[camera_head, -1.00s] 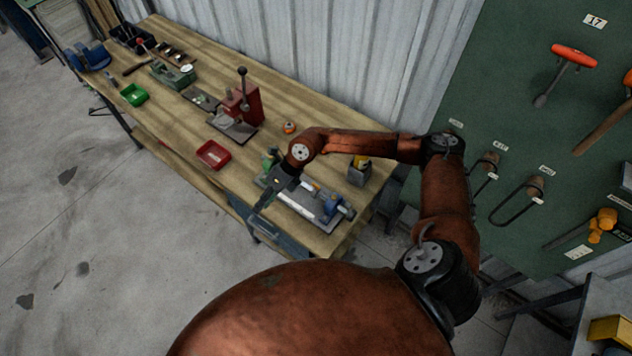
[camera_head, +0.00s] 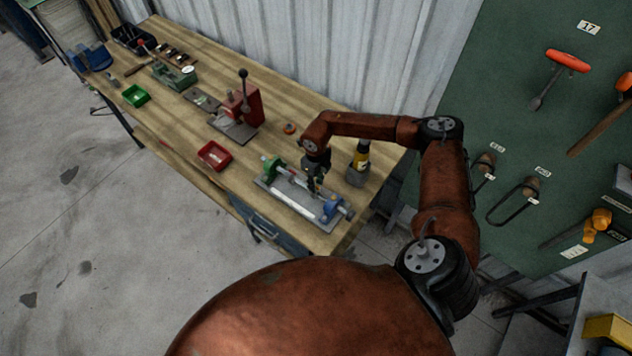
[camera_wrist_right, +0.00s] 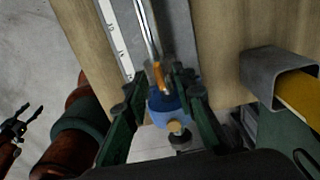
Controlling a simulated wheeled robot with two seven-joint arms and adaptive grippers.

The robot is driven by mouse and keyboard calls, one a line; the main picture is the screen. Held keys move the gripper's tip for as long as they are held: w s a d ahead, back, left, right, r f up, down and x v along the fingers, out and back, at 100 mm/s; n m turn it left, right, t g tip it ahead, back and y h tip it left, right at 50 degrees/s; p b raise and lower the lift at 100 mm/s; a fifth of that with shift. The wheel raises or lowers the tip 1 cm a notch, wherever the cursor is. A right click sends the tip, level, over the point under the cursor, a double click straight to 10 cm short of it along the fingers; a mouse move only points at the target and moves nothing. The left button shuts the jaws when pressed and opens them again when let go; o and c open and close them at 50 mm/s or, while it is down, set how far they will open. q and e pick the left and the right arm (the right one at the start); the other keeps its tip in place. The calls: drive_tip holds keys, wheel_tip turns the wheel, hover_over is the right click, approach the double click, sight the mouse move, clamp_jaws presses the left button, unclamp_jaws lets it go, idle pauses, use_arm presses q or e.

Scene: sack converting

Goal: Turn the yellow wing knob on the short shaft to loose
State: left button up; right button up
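A fixture (camera_head: 290,203) with a green end block (camera_head: 271,167), a blue end block (camera_head: 333,208) and a metal shaft stands at the bench's near right end. My right gripper (camera_head: 314,188) points down over its blue end. In the right wrist view my right gripper (camera_wrist_right: 158,84) is open, its dark green fingers apart on either side of an orange-yellow piece (camera_wrist_right: 160,76) on the shaft, likely the wing knob. Whether they touch it I cannot tell. The blue block (camera_wrist_right: 162,108) and a brass round knob (camera_wrist_right: 176,128) lie just beyond. My left gripper (camera_wrist_right: 30,112) shows at the left edge, its fingers apart.
A grey holder (camera_head: 356,176) with a yellow-handled tool (camera_head: 362,155) stands close right of the fixture. A red tray (camera_head: 213,155), a red press (camera_head: 243,107) and a green tray (camera_head: 135,95) lie further left. A pegboard (camera_head: 530,110) with tools is at right.

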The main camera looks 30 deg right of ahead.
drive_tip(key=shift+f, duration=0.15)
drive_tip(key=shift+c, duration=0.5)
clamp_jaws()
